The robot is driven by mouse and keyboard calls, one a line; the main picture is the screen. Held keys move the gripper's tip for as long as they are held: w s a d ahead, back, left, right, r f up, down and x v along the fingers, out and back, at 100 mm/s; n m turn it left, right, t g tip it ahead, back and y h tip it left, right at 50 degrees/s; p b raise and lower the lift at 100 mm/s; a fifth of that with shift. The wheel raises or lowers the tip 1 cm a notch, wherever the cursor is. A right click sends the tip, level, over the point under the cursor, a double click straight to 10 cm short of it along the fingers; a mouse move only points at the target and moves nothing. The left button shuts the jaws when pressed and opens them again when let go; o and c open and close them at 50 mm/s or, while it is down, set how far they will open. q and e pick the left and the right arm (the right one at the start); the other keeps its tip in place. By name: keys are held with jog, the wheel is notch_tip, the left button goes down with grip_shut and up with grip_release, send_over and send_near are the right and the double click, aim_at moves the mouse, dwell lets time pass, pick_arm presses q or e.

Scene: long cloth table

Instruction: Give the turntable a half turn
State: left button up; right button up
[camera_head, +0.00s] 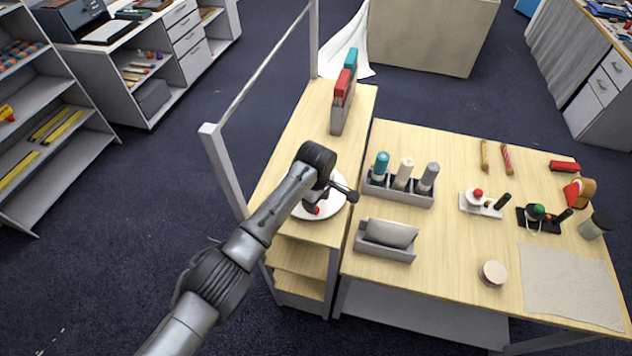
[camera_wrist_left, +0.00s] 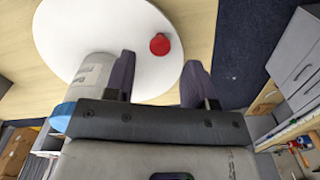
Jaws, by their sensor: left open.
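The turntable is a round white disc (camera_head: 333,209) on the narrow wooden stand left of the main table; it fills the upper part of the left wrist view (camera_wrist_left: 85,30). A red knob (camera_head: 317,211) stands near its rim, and it also shows in the left wrist view (camera_wrist_left: 160,44). My left gripper (camera_head: 331,190) is over the disc and partly hides it. In the left wrist view my left gripper (camera_wrist_left: 160,82) is open, with the knob ahead between the lines of its fingers, apparently untouched. My right gripper is not in view.
A grey-white cylinder (camera_wrist_left: 93,73) is by the disc, close to one finger. A holder with red and teal items (camera_head: 342,100) stands farther back on the stand. A bottle rack (camera_head: 398,194) and a grey tray (camera_head: 385,240) are on the main table. A frame post (camera_head: 225,170) rises at left.

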pick_arm(q)
notch_tip(320, 180, up, 10)
jog(key=b, duration=0.1)
jog(key=shift+r, duration=0.15)
